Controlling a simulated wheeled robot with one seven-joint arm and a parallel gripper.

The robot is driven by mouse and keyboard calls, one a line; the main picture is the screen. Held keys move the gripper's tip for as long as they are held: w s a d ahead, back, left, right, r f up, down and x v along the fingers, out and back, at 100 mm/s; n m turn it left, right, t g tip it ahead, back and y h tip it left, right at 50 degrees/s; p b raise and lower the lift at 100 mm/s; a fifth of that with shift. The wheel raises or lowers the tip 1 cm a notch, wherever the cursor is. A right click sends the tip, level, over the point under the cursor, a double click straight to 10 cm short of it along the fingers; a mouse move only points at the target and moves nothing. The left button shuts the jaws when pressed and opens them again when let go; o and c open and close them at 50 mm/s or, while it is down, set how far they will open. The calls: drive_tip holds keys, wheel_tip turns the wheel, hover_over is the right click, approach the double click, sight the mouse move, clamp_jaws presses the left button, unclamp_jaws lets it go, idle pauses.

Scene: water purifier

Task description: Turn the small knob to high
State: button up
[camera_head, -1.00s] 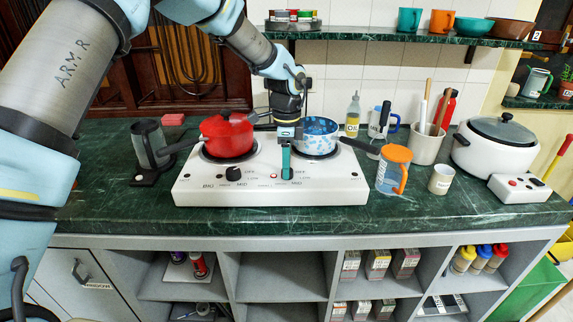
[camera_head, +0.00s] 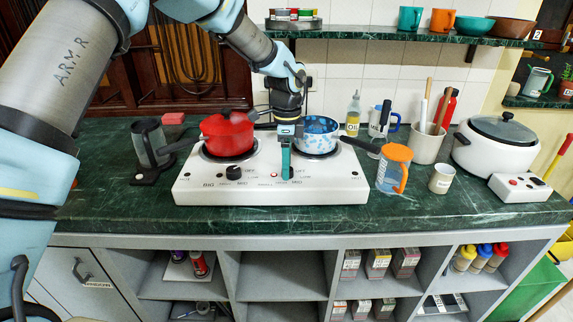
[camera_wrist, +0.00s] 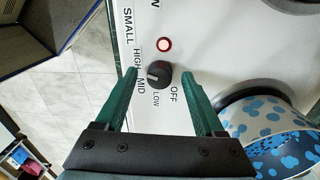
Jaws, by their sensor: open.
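The small knob (camera_wrist: 159,74) is dark and round, on the white front of the two-burner stove (camera_head: 330,190). In the wrist view, the words OFF, LOW, MID and HIGH surround it, with SMALL printed nearby. A pale mark on the knob faces left, toward the HIGH and MID side; I cannot tell exactly which word it meets. My gripper (camera_wrist: 159,80) is open, with one green finger on each side of the knob; contact is not clear. In the head view, my gripper (camera_head: 286,170) hides most of the small knob.
A red indicator light (camera_wrist: 164,44) sits beside the knob. The big knob (camera_head: 234,172) is to the left. A red pot (camera_head: 228,138) and a blue-spotted pot (camera_head: 316,142) stand on the burners. An orange-topped jug (camera_head: 394,168) stands close to the stove's right.

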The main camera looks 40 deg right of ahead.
wheel_tip(320, 180, up, 10)
drive_tip(key=b, duration=0.2)
drive_tip(key=shift+w+d+r, duration=0.2)
drive_tip(key=shift+r, duration=0.05)
idle(0.3)
